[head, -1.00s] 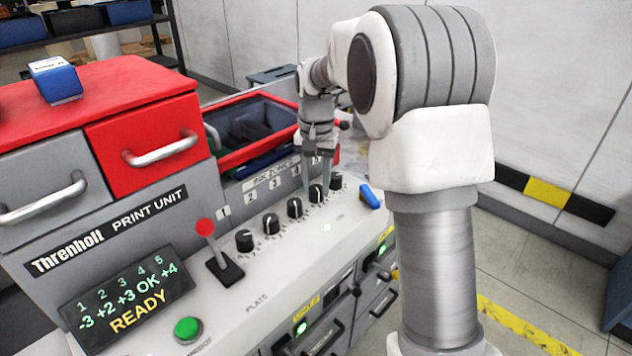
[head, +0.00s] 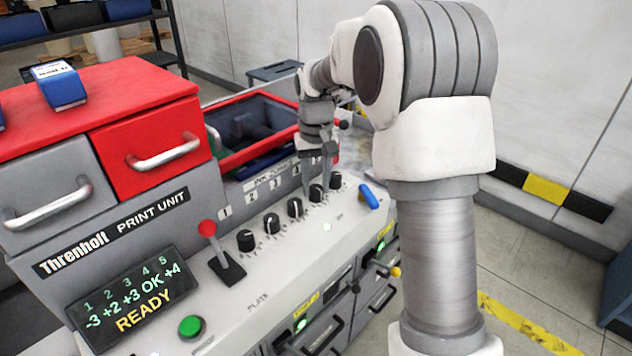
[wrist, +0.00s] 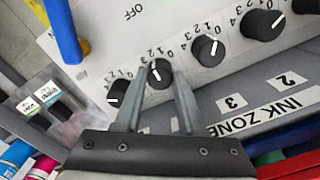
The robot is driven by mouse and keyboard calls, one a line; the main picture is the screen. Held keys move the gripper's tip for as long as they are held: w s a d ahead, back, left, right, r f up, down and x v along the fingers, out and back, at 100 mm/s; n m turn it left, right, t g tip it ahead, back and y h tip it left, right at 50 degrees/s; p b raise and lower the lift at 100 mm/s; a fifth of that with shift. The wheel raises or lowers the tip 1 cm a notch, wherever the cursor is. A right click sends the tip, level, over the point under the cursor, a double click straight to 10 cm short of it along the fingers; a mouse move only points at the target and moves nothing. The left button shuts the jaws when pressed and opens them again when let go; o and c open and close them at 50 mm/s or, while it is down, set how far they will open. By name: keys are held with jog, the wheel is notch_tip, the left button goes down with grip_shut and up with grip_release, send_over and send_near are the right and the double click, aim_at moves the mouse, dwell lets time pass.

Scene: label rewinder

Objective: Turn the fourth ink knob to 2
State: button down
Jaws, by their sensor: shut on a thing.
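A row of black ink knobs with white pointer lines runs along the light sloped panel. My gripper (head: 316,184) points down over the fourth ink knob (head: 316,194) and is shut on it. In the wrist view the fourth knob (wrist: 159,76) sits between the two grey fingers; its pointer shows, but I cannot tell its exact number. The fifth knob (wrist: 118,93) is beside one finger, and the third knob (wrist: 207,49) is clear of the other. The display (head: 130,290) reads -3, +2, +3, OK, +4 and READY.
A red-handled lever (head: 222,256) and a green button (head: 191,327) stand on the panel nearer the display. A blue handle (head: 369,197) lies past the fifth knob. A red-rimmed bin (head: 240,157) is behind the knobs, next to a red drawer (head: 150,145).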

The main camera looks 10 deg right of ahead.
aim_at(316, 187)
jog(key=c, duration=0.5)
grip_release()
notch_tip(316, 187, up, 18)
jog(key=p, duration=0.1)
jog(key=shift+f, duration=0.2)
